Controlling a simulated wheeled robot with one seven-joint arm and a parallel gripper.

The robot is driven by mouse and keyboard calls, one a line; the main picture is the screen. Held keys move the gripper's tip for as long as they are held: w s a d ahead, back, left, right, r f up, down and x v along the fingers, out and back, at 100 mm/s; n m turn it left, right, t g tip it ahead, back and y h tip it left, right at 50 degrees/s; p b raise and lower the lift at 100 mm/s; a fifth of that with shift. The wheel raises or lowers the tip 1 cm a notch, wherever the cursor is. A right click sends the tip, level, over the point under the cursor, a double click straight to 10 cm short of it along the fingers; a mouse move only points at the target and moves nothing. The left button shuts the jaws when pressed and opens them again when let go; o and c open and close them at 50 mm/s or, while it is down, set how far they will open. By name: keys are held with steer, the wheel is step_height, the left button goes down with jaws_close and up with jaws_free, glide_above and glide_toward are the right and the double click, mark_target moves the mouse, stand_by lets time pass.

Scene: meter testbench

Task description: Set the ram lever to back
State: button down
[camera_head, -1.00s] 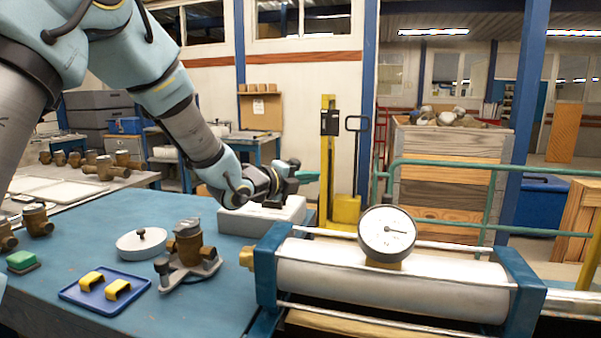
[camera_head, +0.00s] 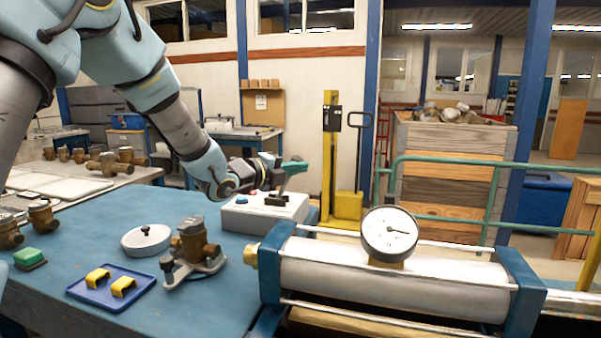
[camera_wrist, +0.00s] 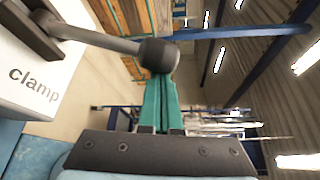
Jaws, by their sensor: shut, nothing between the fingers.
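The pale grey control box (camera_head: 240,218) stands at the far edge of the blue bench, with buttons and a dark lever base (camera_head: 277,199) on top. In the wrist view, the box (camera_wrist: 30,85) is marked "clamp" beside a lever with a grey rod (camera_wrist: 95,36) and dark round knob (camera_wrist: 159,55). No "ram" label shows, and I cannot pick out the ram lever. My gripper (camera_head: 294,167) is above the box in the head view. Its green fingers (camera_wrist: 158,95) are shut and empty, close to the knob; I cannot tell whether they touch it.
A cylinder rig with a round gauge (camera_head: 389,233) stands right of the box. A brass meter body (camera_head: 194,240), a grey lid (camera_head: 146,241) and a blue tray (camera_head: 82,293) with yellow pieces lie in front. A green railing (camera_head: 440,161) is behind.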

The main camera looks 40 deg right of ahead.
steer(key=shift+w+a+r, duration=0.1)
steer(key=shift+w+r, duration=0.05)
steer(key=shift+w, duration=0.05)
steer(key=w+a+r+n+h+b, duration=0.1)
steer(key=w+a+n+h+b, duration=0.2)
steer(key=w+a+n+b, duration=0.3)
steer(key=shift+w+t+b, duration=0.3)
steer(key=shift+w+b, duration=1.45)
steer(key=shift+b, duration=1.85)
steer(key=shift+a, duration=0.15)
